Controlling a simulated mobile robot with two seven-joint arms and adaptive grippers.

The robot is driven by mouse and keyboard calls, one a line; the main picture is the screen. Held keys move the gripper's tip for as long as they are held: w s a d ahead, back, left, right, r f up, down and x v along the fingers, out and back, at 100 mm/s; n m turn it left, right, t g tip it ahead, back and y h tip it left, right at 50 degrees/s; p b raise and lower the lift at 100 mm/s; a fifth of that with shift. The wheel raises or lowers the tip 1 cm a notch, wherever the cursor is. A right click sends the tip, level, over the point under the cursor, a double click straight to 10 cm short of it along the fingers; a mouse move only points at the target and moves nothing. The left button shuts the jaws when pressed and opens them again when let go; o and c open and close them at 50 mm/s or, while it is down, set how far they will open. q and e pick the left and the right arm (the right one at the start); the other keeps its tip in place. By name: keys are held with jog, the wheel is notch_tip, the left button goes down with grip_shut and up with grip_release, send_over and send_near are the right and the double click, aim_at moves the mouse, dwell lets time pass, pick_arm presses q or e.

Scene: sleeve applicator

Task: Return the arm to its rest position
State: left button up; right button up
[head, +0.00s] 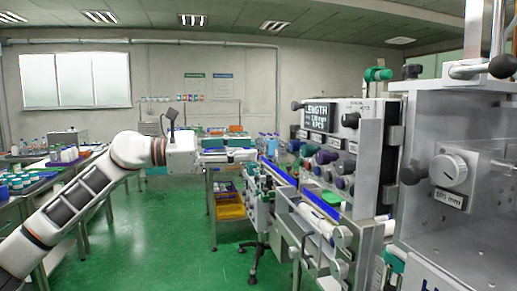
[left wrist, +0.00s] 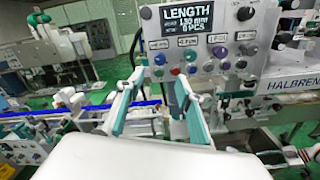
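My left arm (head: 75,200) comes in from the left in the head view and reaches out level toward the machine. My left gripper (head: 245,156) is at its end, near the left side of the sleeve applicator (head: 372,140). In the left wrist view the gripper's two teal-padded fingers (left wrist: 158,105) stand apart with nothing between them. The applicator's panel, with its LENGTH display (left wrist: 187,20) reading 130 mm and 0 PCS, is beyond the fingers. My right gripper shows in neither view.
The machine fills the right side, with a blue-edged rail (head: 320,204) and a dial (head: 449,170) on its front. A bench with bottles (head: 63,154) is at the left. A yellow bin (head: 230,207) is below the middle. Green floor (head: 180,240) is open.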

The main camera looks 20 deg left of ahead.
pick_arm(q)
jog(key=shift+s+a, duration=0.2)
jog(key=shift+a, duration=0.05)
dwell(0.3)
jog(key=s+d+f+n+t+h+p, duration=0.1)
jog(key=d+f+n, duration=0.3)
jog(key=f+n, duration=0.3)
jog(key=d+f+n+t+h+p, duration=0.15)
jog(key=d+f+n, duration=0.3)
jog(key=f, duration=0.45)
jog(key=s+f+n+t+y+p, duration=0.1)
jog(key=s+f+n+t+y, duration=0.15)
jog(key=f+n, duration=0.6)
jog(key=s+f+n+t+y, duration=0.2)
jog(key=f+n+y, duration=0.2)
jog(key=f+n, duration=0.5)
jog(key=s+a+f+n+g+y+p, duration=0.2)
jog(key=s+f+n+g+y, duration=0.4)
jog(key=s+f+n, duration=1.1)
jog(key=s+f+y, duration=0.2)
jog(key=s+f, duration=0.9)
jog(key=f, duration=0.2)
jog(key=shift+s+a+f+n+g, duration=0.2)
jog(key=shift+s+a+n+g, duration=0.1)
jog(key=shift+s+a+n, duration=0.1)
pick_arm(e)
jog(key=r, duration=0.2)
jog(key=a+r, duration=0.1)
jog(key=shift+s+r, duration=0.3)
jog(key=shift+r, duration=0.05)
